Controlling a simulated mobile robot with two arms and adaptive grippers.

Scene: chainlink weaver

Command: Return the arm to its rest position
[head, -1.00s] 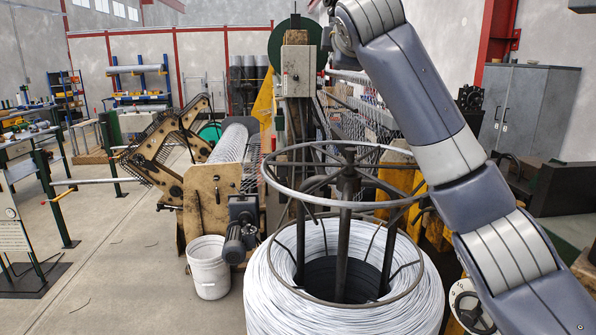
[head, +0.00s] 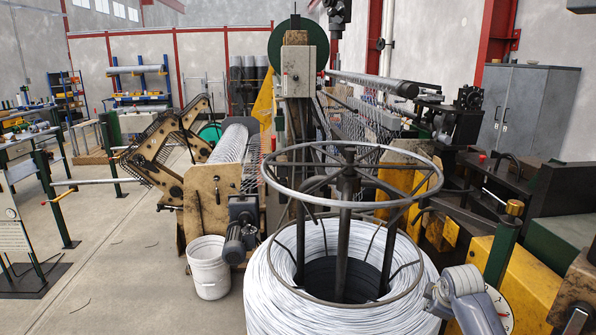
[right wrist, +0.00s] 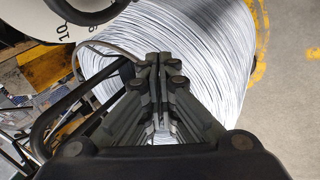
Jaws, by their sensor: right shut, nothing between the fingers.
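My right gripper (right wrist: 159,72) shows in the right wrist view with its dark fingers together and nothing between them. Behind it in that view is a large coil of light grey wire (right wrist: 185,45). My right arm (head: 468,298) shows in the head view only as a short grey piece low at the right, beside the coil (head: 262,300). The right gripper itself does not show in the head view. My left gripper is in neither view.
A metal ring with spokes (head: 275,182) stands above the coil. A white dial (head: 498,308) and a yellow machine body (head: 530,275) are close to the arm at the lower right. A white bucket (head: 208,270) stands left of the coil. Open floor (head: 120,270) lies at the left.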

